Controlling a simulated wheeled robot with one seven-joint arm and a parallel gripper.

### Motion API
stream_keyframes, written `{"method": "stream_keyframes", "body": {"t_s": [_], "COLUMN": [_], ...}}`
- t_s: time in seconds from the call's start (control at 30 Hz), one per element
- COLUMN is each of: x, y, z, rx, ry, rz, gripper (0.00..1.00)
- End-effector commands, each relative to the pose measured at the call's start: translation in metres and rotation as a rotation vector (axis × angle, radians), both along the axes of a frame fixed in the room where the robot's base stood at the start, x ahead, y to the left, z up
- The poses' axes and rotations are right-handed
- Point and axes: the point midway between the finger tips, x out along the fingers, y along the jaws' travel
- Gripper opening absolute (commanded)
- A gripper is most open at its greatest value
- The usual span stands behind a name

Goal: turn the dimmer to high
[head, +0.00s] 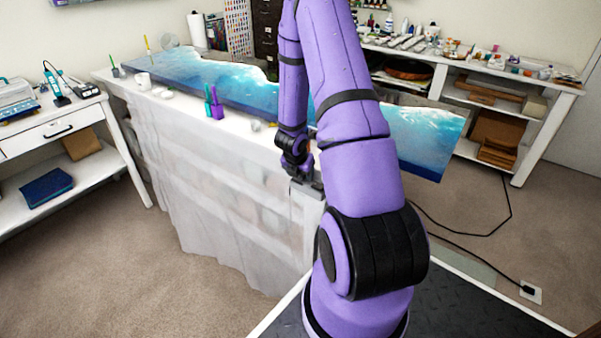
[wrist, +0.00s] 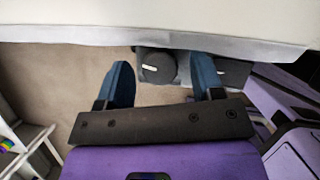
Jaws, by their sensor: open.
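In the wrist view a dark round knob (wrist: 160,72) with a short white mark sits on a dark grey housing (wrist: 232,72), below the pale edge of the table; it looks like the dimmer. The mark lies on the knob's left part and runs roughly sideways. My gripper (wrist: 160,62) is open, its two blue fingers on either side of the knob in the picture, with gaps on both sides. I cannot tell how far the fingertips are from it in depth. In the head view my gripper (head: 306,184) is at the table's front right end, and the dimmer is not visible there.
A white-covered table (head: 215,195) carries a long blue resin panel (head: 185,72), a purple cup (head: 217,112) and a white mug (head: 143,82). A white side bench (head: 60,130) stands left, shelves (head: 500,100) back right. A black cable (head: 470,234) lies on the carpet at right.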

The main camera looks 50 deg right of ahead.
Motion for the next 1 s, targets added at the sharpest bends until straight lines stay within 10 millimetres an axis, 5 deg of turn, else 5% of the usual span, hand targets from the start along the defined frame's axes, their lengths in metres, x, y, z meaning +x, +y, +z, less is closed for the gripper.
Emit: {"method": "stream_keyframes", "body": {"t_s": [0.17,0.4,1.0], "x": [0.0000,0.0000,0.0021], "y": [-0.0001,-0.0001,0.0002], "z": [0.0000,0.0001,0.0003], "rx": [0.000,0.000,-0.003], "ry": [0.000,0.000,0.000], "rz": [0.000,0.000,-0.186], "gripper": [0.61,0.12,0.12]}}
